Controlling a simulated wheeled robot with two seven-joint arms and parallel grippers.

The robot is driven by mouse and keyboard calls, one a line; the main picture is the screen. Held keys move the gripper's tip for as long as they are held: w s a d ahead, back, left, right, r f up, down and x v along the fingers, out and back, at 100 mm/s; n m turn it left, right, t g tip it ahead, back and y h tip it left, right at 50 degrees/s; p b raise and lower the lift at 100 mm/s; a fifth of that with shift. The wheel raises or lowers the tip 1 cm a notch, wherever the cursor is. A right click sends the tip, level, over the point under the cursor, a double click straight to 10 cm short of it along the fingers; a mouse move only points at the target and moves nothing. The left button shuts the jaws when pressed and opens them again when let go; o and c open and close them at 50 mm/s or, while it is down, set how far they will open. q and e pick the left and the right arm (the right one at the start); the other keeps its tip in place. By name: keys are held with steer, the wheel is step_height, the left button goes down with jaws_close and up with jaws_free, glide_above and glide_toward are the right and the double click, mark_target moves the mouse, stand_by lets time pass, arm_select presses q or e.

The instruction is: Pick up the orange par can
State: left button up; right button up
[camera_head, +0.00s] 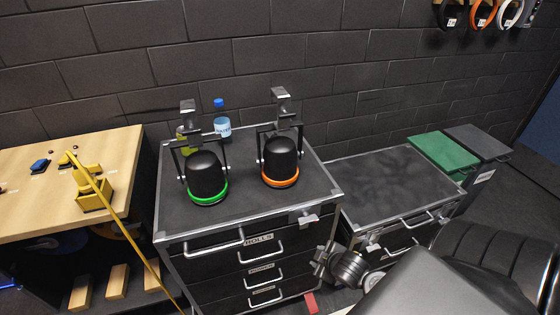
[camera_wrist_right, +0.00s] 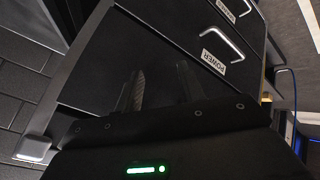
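The orange par can (camera_head: 281,160) is a black lamp with an orange ring round its lower rim and a clamp on its yoke. It stands on the right part of the drawer case top (camera_head: 240,205). A similar par can with a green ring (camera_head: 207,178) stands to its left. My right gripper (camera_head: 322,260) is low beside the case's front right corner, below and right of the orange can. In the right wrist view its two fingers (camera_wrist_right: 160,88) stand apart with nothing seen between them, facing the case's drawers. My left gripper is not in view.
A blue-capped bottle (camera_head: 221,118) and a yellow-green item (camera_head: 186,140) stand behind the cans. A lower case (camera_head: 390,185) is to the right, with green (camera_head: 443,150) and grey lids beyond. A wooden bench (camera_head: 60,170) is at left. A brick wall closes the back.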

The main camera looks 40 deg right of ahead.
step_height(320, 180, up, 14)
steer(key=w+n+t+p, duration=0.1)
steer(key=n+t, duration=0.1)
steer(key=n+t+y, duration=0.5)
steer(key=n+t, duration=0.3)
steer(key=n, duration=0.4)
glide_toward(288, 125)
steer(key=w+d+f, duration=0.1)
steer(key=d+f, duration=0.1)
steer(key=w+p, duration=0.1)
steer(key=w, duration=0.2)
steer(key=w+a+p, duration=0.1)
steer(key=w+p, duration=0.1)
steer(key=w, duration=0.2)
steer(key=w+p, duration=0.1)
steer(key=w, duration=0.2)
steer(key=shift+w+a+r+p, duration=0.25)
steer(key=shift+w+r+p, duration=0.05)
steer(key=shift+r, duration=0.05)
steer(key=shift+w+f, duration=0.15)
steer(key=shift+w, duration=0.15)
jaws_close()
